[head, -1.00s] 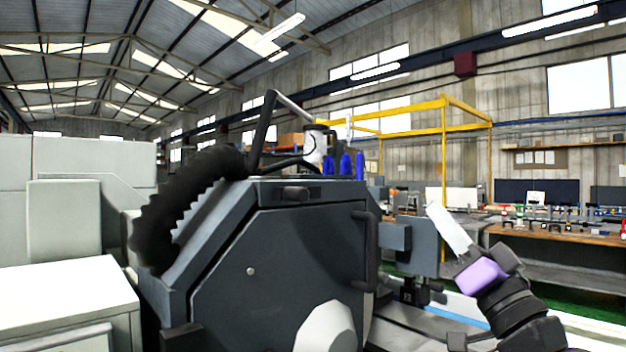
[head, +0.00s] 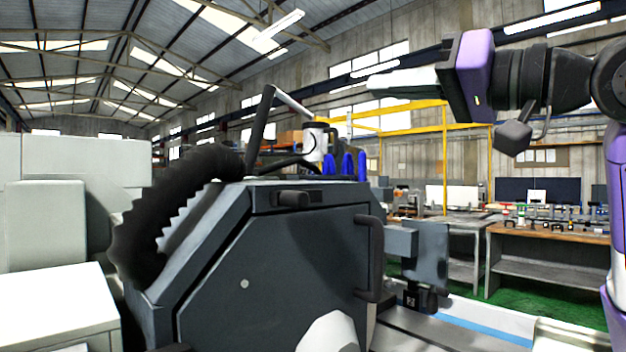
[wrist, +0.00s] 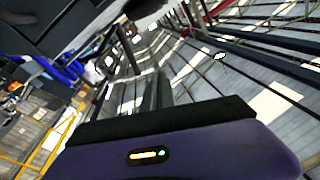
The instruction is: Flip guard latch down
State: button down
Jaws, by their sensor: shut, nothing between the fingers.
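The dark grey guard housing (head: 270,270) of the grinder fills the lower middle of the head view. A short dark cylinder (head: 293,199) sticks out near its top edge, and a black vertical handle (head: 370,260) is on its right side. A raised black bar (head: 262,130) with a pale rod stands on top. I cannot tell which of these is the guard latch. My gripper (head: 372,85) is shut and empty, up at the right, pointing left above the housing's height. It also shows in the wrist view (wrist: 158,72), clear of any contact.
Blue pointed nozzles (head: 346,164) stand behind the housing top. A ribbed black hose (head: 165,205) curves on the left beside pale cabinets (head: 45,225). A yellow frame (head: 445,150) and workbenches (head: 560,240) are farther back. The air around my gripper looks free.

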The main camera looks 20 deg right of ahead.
notch_tip(320, 180, down, 7)
jog(key=m+g+h, duration=0.1)
jog(key=m+g, duration=0.1)
jog(key=g, duration=0.2)
jog(key=shift+w+f, duration=0.2)
jog(key=shift+w, duration=0.25)
jog(key=shift+w+a, duration=0.1)
jog(key=shift+a, duration=0.05)
jog(key=p, duration=0.2)
send_over(306, 198)
jog(key=d, duration=0.3)
jog(key=f, duration=0.2)
jog(key=shift+s+a+f, duration=0.15)
jog(key=shift+a+f, duration=0.3)
jog(key=shift+f, duration=0.4)
jog(key=shift+s+a+f, duration=0.15)
jog(key=shift+a+f, duration=0.25)
jog(key=shift+f, duration=0.4)
